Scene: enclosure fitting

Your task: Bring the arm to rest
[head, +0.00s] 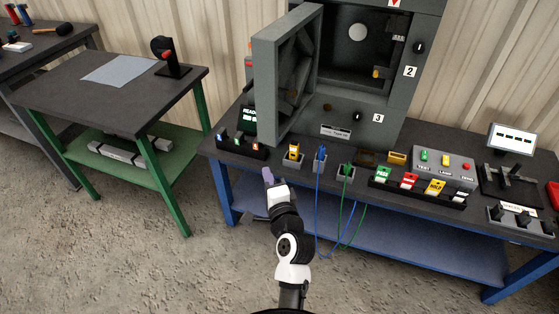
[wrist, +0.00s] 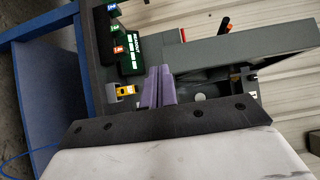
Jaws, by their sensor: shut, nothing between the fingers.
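My gripper (head: 268,176) shows in the head view at the front edge of the blue-legged bench, with my white and black arm reaching up from the bottom of the picture. In the wrist view the two purple fingers (wrist: 158,87) are together, with nothing between them. The grey enclosure (head: 378,134) stands on the bench beyond the gripper, its door (head: 268,85) swung open to the left. The gripper looks apart from the enclosure and from the small parts on the bench.
Near the gripper are a yellow connector (head: 294,150), a blue connector (head: 320,153) and a green connector (head: 345,171); blue and green cables hang over the bench edge. A button box (head: 444,168) stands at right. A green-legged table (head: 120,105) is at left, with bare floor between.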

